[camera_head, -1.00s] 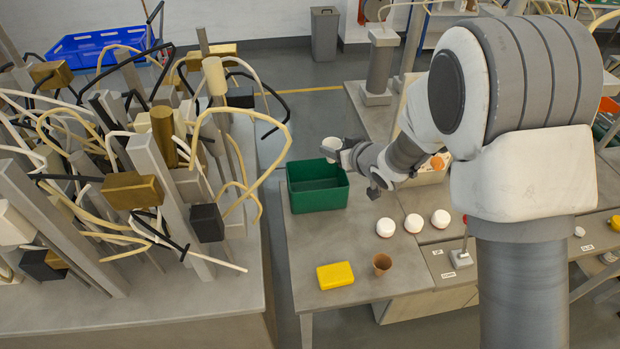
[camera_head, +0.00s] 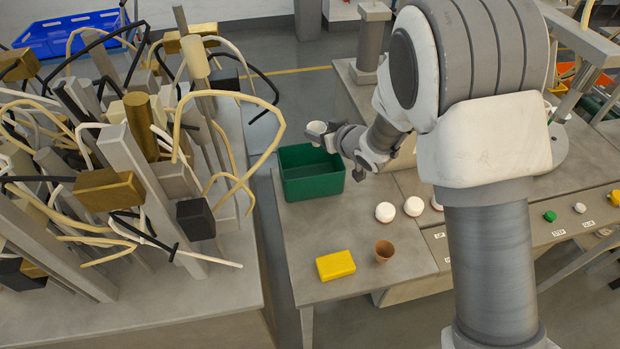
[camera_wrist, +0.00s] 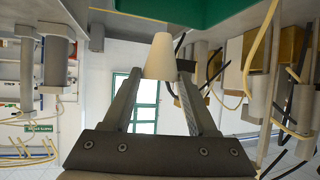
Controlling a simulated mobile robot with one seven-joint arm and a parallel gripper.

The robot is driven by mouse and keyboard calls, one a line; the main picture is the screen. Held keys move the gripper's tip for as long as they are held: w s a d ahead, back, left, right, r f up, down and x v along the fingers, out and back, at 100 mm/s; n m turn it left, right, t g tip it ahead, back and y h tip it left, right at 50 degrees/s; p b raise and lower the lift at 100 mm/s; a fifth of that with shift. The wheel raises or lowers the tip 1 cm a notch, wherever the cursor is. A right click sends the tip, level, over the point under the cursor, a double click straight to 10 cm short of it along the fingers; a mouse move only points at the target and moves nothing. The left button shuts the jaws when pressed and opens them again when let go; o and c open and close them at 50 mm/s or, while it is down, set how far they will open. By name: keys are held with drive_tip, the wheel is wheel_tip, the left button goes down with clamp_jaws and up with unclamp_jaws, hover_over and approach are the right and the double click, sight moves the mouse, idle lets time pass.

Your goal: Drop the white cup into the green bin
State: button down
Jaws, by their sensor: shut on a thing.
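The white cup (camera_head: 317,130) is held at the end of my arm, above the green bin's back right part in the head view. My gripper (camera_head: 331,135) is shut on the cup. In the wrist view the cup (camera_wrist: 161,57) shows between the two fingertips of my gripper (camera_wrist: 160,72). The green bin (camera_head: 315,183) stands open on the grey table's back left corner, and the inside that I can see looks empty. In the wrist view a green edge of the bin (camera_wrist: 190,12) shows at the top, close to the cup.
A yellow block (camera_head: 335,265) and a brown cup (camera_head: 384,250) stand on the table (camera_head: 300,240) in front of the bin. Round white things (camera_head: 385,212) sit to the right. A bench (camera_head: 215,300) crowded with posts and looping cables stands left, across a gap.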

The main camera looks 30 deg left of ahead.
drive_tip(key=shift+f+b, duration=0.35)
drive_tip(key=shift+f, duration=0.6)
drive_tip(key=shift+c, duration=0.6)
unclamp_jaws()
drive_tip(key=shift+d+r, duration=0.1)
drive_tip(key=v, duration=1.7)
drive_tip(key=shift+d, duration=0.15)
